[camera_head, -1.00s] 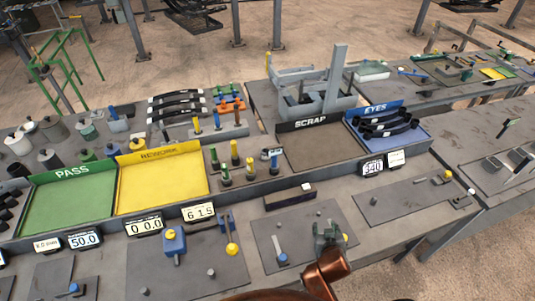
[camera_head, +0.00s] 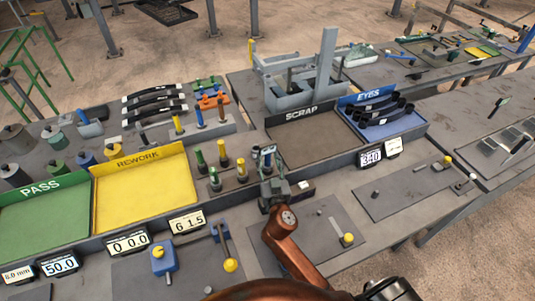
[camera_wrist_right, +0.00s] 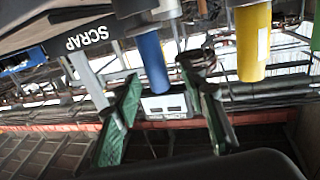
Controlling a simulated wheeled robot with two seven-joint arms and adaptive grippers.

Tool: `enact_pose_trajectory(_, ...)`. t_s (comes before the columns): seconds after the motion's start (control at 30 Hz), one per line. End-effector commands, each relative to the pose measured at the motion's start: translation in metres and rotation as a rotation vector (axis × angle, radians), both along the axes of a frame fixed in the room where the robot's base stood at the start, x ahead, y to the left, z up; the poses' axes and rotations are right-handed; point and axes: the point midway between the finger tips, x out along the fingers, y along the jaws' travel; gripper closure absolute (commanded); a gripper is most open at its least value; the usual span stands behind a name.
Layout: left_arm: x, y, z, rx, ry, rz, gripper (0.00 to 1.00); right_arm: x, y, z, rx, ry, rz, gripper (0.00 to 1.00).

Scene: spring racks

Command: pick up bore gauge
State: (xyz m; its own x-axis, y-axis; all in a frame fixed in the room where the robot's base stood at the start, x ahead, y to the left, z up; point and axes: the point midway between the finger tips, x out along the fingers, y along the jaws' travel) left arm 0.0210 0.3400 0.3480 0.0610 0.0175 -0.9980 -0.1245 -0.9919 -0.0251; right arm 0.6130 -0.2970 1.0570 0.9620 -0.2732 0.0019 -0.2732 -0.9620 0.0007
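What looks like the bore gauge (camera_head: 267,153) stands at the right end of the row of gauges on the shelf, partly hidden by my right gripper. In the right wrist view a blue cylinder (camera_wrist_right: 151,62) and a small display box (camera_wrist_right: 165,105) show between the fingers, apparently parts of it. My right gripper (camera_head: 273,180) is just in front of it; the wrist view shows the two green fingers (camera_wrist_right: 160,88) apart, one on each side. I see no clear contact. My left gripper is not in view.
Several green and yellow plug gauges (camera_head: 222,152) stand close on the left; a yellow cylinder (camera_wrist_right: 253,42) shows beside the fingers. The scrap tray (camera_head: 315,142) is to the right, the yellow rework tray (camera_head: 145,195) to the left. A grey fixture (camera_head: 300,85) rises behind.

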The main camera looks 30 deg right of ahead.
Motion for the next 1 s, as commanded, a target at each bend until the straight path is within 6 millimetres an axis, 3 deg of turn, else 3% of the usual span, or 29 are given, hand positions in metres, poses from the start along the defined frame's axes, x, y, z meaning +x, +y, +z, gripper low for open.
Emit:
enact_pose_trajectory(0.2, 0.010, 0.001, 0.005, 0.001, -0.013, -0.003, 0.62, 0.022, -0.008, 0.000, -0.002, 0.001, -0.003, 0.61)
enact_pose_trajectory(0.43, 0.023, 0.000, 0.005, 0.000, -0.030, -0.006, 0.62, 0.022, -0.009, -0.001, 0.001, 0.002, -0.005, 0.61)
enact_pose_trajectory(1.0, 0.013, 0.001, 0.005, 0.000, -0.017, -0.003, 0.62, 0.022, -0.010, -0.001, 0.001, 0.002, -0.006, 1.00)
